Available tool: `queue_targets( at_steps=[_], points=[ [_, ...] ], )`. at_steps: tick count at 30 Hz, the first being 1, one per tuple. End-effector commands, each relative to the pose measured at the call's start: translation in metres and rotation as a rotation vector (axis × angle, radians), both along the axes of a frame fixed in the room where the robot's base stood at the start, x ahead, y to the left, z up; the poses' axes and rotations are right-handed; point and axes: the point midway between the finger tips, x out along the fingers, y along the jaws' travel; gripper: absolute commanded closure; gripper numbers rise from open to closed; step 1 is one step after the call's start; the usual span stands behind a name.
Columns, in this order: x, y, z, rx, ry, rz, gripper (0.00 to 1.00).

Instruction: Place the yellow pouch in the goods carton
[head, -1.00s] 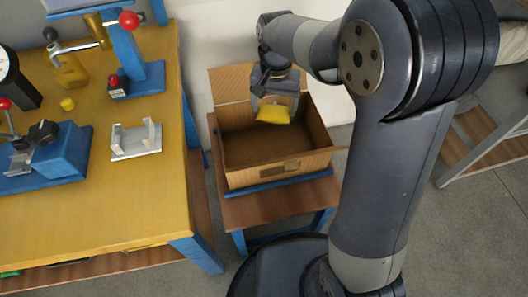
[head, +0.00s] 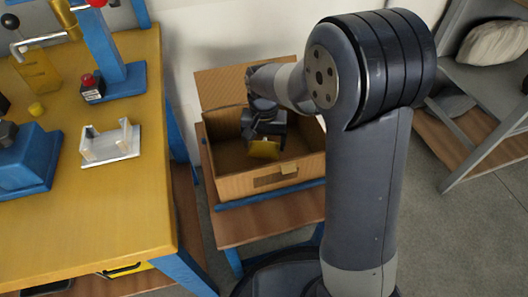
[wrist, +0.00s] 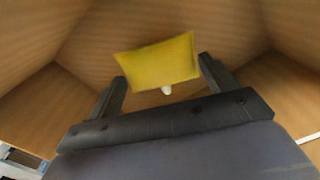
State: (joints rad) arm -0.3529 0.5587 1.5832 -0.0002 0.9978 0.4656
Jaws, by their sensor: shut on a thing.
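The yellow pouch (head: 264,150) is held in my gripper (head: 264,139), inside the open goods carton (head: 245,186). In the wrist view the pouch (wrist: 158,62) sits between the two dark fingers of my gripper (wrist: 163,80), with the carton's brown walls (wrist: 95,40) around it. A small pale spout shows at the pouch's near edge. The pouch is below the carton's rim level; I cannot tell whether it touches the floor of the carton.
The carton stands on a small wooden stand with blue legs (head: 238,226), its back flap raised. A yellow workbench (head: 85,205) with a metal bracket (head: 110,143) and blue fixtures is at the left. A grey shelf (head: 470,85) with a pale sack (head: 497,40) is at the right.

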Motion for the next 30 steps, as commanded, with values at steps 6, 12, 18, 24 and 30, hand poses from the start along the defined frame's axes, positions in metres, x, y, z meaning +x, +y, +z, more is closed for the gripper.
queue_targets(
  at_steps=[6,12,18,24,30],
  points=[
    [-0.001,0.000,-0.038,-0.002,0.003,0.000,0.44],
    [0.000,0.000,-0.037,0.000,0.001,0.000,0.44],
    [0.000,0.000,-0.040,-0.001,0.001,0.000,0.18],
    [0.000,0.000,-0.039,-0.001,0.001,0.000,0.02],
    [0.000,0.000,-0.039,-0.001,0.001,0.000,0.00]
  ],
)
